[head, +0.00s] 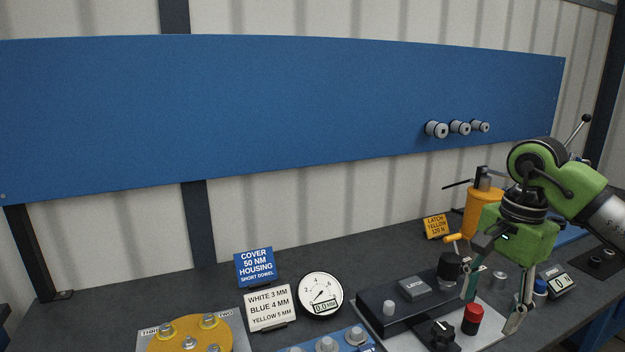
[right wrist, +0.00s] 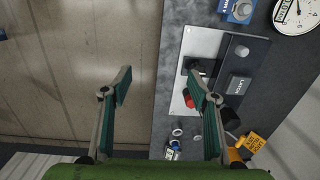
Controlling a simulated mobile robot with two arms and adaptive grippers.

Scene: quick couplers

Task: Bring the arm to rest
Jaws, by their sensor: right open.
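My right arm comes in from the right in the head view, with a green wrist and gripper body. My right gripper (head: 492,306) hangs with its fingers pointing down over the right part of the bench, near a red-capped knob (head: 473,318). In the right wrist view the two fingers of the gripper (right wrist: 158,86) are spread wide with nothing between them. The bench edge runs between them, with floor on the left and bench on the right. My left gripper is in neither view.
A black latch unit (head: 385,316) stands on a light plate. A dial gauge (head: 320,294), small signs and an orange canister (head: 480,215) stand on the dark bench (head: 120,300). Three silver couplers (head: 459,128) stick out from the blue wall panel (head: 230,105).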

